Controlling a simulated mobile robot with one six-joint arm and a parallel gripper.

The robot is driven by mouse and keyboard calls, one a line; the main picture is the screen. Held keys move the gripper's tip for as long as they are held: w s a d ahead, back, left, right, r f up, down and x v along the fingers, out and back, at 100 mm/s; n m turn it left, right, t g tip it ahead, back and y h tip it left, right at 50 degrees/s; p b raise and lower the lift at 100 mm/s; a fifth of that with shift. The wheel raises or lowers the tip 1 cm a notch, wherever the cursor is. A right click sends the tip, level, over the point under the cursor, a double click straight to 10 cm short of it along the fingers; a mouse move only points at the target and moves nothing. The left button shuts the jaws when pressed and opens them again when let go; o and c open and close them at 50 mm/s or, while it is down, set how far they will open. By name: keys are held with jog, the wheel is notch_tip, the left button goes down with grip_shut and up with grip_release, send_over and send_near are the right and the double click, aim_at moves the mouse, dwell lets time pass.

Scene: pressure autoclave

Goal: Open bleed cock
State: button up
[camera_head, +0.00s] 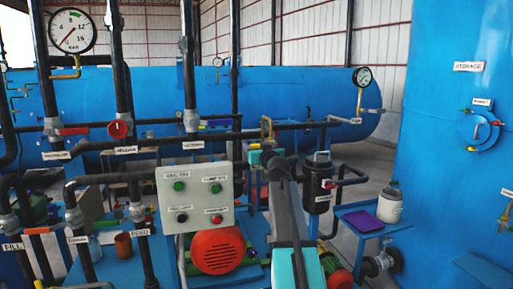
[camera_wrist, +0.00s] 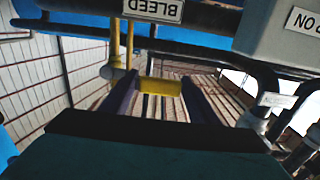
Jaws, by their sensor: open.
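The bleed cock shows in the wrist view as a yellow lever (camera_wrist: 160,87) beside a thin yellow pipe (camera_wrist: 115,48). An upside-down BLEED label (camera_wrist: 153,9) sits on the dark pipe near it. My gripper (camera_wrist: 160,79) is open, with one dark finger on each side of the lever. Whether either finger touches the lever I cannot tell.
A grey control box (camera_head: 196,198) with several buttons stands left of my arm. A black cylinder (camera_head: 318,184) with piping is close on the right. Dark horizontal pipes (camera_head: 215,138) cross near my gripper. A blue side table (camera_head: 372,219) stands at the right.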

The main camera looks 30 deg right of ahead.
jog(key=c, duration=1.2)
